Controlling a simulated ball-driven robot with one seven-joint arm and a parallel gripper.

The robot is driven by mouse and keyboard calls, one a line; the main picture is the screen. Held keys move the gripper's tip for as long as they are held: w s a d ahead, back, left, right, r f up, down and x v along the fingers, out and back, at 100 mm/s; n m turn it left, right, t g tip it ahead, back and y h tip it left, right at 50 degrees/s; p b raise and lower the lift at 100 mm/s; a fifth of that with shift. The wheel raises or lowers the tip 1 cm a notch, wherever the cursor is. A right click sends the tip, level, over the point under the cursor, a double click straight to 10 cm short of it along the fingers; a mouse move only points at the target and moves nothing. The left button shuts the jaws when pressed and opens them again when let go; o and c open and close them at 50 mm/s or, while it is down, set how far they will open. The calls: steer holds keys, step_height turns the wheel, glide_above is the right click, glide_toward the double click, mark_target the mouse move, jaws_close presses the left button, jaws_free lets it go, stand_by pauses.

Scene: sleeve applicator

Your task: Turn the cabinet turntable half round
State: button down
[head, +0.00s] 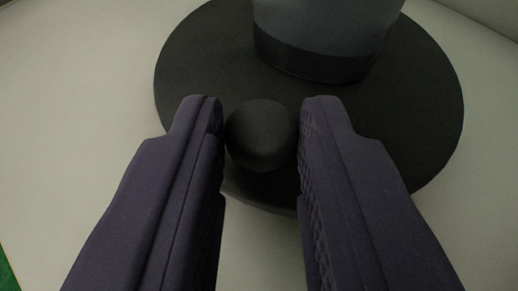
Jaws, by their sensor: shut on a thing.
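The cabinet turntable (410,130) is a flat, round black disc on a pale surface. A rounded black knob (261,135) stands at its near edge. My gripper (261,120) comes in from the bottom of the head view, with its two dark purple fingers on either side of the knob. The fingers are shut on the knob, their ribbed inner faces against its sides. The knob's lower part and the disc's edge near the fingers are partly hidden.
A grey cylinder with a dark band at its base (325,25) stands on the turntable behind the knob; its top is out of view. The pale floor (80,100) around the disc is clear. A pale wall edge (480,25) runs at the top right. A green patch shows at the lower left.

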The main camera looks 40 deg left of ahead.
steer(key=shift+w+d+n+g+y, duration=0.35)
steer(key=shift+d+n+g+y, duration=0.45)
steer(key=shift+n, duration=0.2)
steer(key=c, duration=0.9)
jaws_free()
steer(key=shift+w, duration=0.1)
steer(key=shift+c, duration=0.2)
steer(key=p+v, duration=0.3)
steer(key=v, duration=0.4)
steer(key=shift+d+r, duration=0.15)
steer(key=shift+r, duration=0.05)
steer(key=shift+s+d, duration=0.2)
